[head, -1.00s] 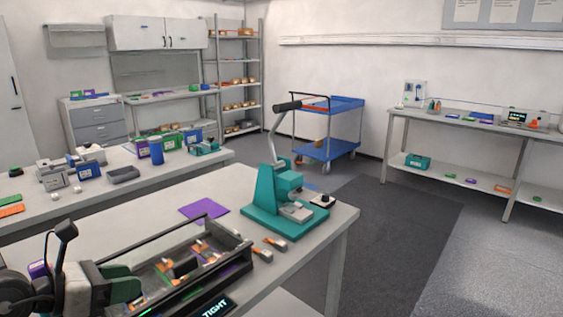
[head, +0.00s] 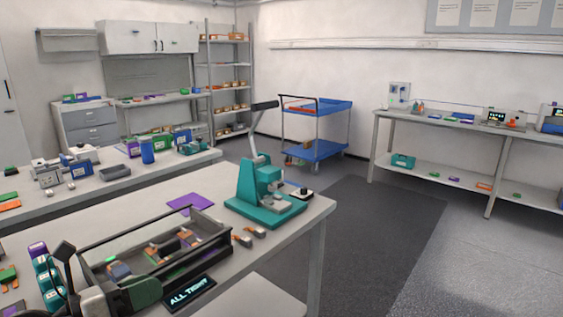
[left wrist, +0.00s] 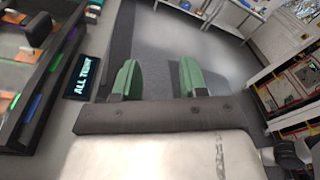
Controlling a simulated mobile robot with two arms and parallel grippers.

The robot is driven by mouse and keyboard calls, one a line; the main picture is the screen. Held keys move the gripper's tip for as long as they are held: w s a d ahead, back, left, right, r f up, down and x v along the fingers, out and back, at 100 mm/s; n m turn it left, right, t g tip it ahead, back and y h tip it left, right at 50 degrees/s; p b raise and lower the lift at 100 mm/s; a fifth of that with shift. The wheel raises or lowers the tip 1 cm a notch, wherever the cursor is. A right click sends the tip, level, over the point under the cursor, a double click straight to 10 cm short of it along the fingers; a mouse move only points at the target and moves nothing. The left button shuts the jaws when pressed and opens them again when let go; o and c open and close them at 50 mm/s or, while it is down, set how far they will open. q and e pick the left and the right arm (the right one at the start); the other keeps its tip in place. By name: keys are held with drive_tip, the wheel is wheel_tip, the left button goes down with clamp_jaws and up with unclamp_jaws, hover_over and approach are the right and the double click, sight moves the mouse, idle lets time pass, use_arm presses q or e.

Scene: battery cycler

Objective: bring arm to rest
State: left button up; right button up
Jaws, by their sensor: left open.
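My left gripper (head: 128,298) shows at the lower left of the head view, near the front edge of the near bench. In the left wrist view its two green fingers (left wrist: 160,78) stand wide apart, with only floor between them. It holds nothing. The long dark-framed battery cycler tray (head: 214,257) lies on the bench beyond the gripper, with cells and orange pieces inside. A small display (head: 189,291) in front of it reads "ALL TIGHT"; it also shows in the left wrist view (left wrist: 84,66). My right gripper is not in view.
A teal lever press (head: 262,207) stands at the bench's right end, near a purple mat (head: 190,202). A blue cart (head: 315,149) stands farther back. A wall bench (head: 440,120) is at right. The floor between (head: 370,235) is clear.

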use_arm(q)
drive_tip(key=s+f+n+t+y, duration=0.15)
drive_tip(key=f+n+y, duration=0.3)
drive_tip(key=n, duration=0.55)
drive_tip(key=s+a+f+n+t+y, duration=0.15)
drive_tip(key=f+n+y, duration=0.3)
drive_tip(key=n, duration=0.55)
drive_tip(key=s+f+n+y, duration=0.2)
drive_tip(key=f+n+y, duration=0.25)
drive_tip(key=n, duration=0.55)
drive_tip(key=s+d+f+n+g+h, duration=0.1)
drive_tip(key=s+d+f+n+g, duration=0.1)
drive_tip(key=s+f+n+g, duration=0.5)
drive_tip(key=s+d+f+n+g, duration=0.15)
drive_tip(key=s+f+g, duration=0.3)
drive_tip(key=s, duration=0.55)
wheel_tip(320, 180, down, 25)
drive_tip(key=s+m, duration=0.1)
drive_tip(key=s+a+f+g+p, duration=0.1)
drive_tip(key=s+a+f+g, duration=0.1)
drive_tip(key=s+f, duration=1.4)
drive_tip(key=shift+s+a+f, duration=0.15)
drive_tip(key=shift+s+f, duration=0.25)
